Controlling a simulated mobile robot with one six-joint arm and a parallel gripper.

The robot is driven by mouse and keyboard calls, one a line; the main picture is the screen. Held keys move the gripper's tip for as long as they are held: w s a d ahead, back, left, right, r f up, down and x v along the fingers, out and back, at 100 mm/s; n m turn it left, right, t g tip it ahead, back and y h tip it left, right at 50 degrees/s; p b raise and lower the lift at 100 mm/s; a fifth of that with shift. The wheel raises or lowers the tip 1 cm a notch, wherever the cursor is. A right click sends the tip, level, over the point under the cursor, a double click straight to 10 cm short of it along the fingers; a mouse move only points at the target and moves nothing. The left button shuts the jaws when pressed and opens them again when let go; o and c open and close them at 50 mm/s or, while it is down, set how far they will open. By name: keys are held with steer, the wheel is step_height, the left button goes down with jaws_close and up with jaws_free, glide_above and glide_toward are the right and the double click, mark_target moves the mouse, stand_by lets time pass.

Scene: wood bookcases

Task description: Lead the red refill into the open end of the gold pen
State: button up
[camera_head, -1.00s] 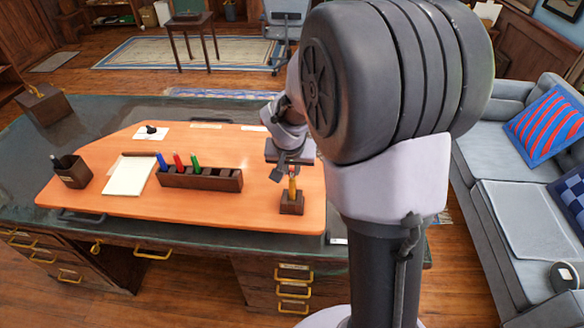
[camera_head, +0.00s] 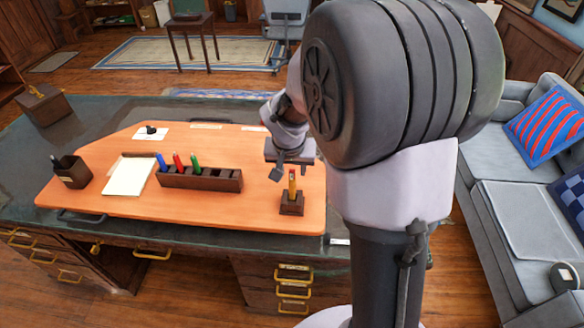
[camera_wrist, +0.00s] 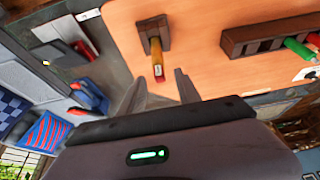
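The gold pen (camera_head: 292,190) stands upright in a small dark wood block (camera_head: 291,207) on the orange desk mat. In the wrist view the gold pen (camera_wrist: 156,48) shows with the red refill (camera_wrist: 158,70) at its open end. The refill looks in line with the pen, its red end sticking out; how deep it sits I cannot tell. My gripper (camera_head: 292,167) is above and just behind the pen in the head view. In the wrist view its two fingers (camera_wrist: 160,88) are spread apart, with nothing held between them, and the refill's end lies just beyond them.
A dark slotted holder (camera_head: 200,179) with blue, red and green pens stands left of the block. A notepad (camera_head: 129,177) and a dark pen cup (camera_head: 72,172) are farther left. The mat (camera_head: 250,205) between holder and block is clear.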

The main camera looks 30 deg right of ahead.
steer(key=p+v, duration=0.4)
steer(key=v, duration=1.2)
steer(key=shift+r+p, duration=0.3)
steer(key=shift+p, duration=0.05)
steer(key=shift+s, duration=0.1)
steer(key=s+a+f+n+t+y+b, duration=0.1)
steer(key=s+a+f+y+b, duration=0.1)
steer(key=s+a+b, duration=0.2)
steer(key=s+a+f+n+t+y+b, duration=0.1)
steer(key=s+a+f+y+b, duration=0.1)
steer(key=s+a, duration=0.8)
steer(key=s+f+b, duration=0.1)
steer(key=s+b, duration=0.1)
steer(key=s, duration=0.1)
steer(key=shift+y, duration=0.3)
steer(key=shift+s, duration=0.1)
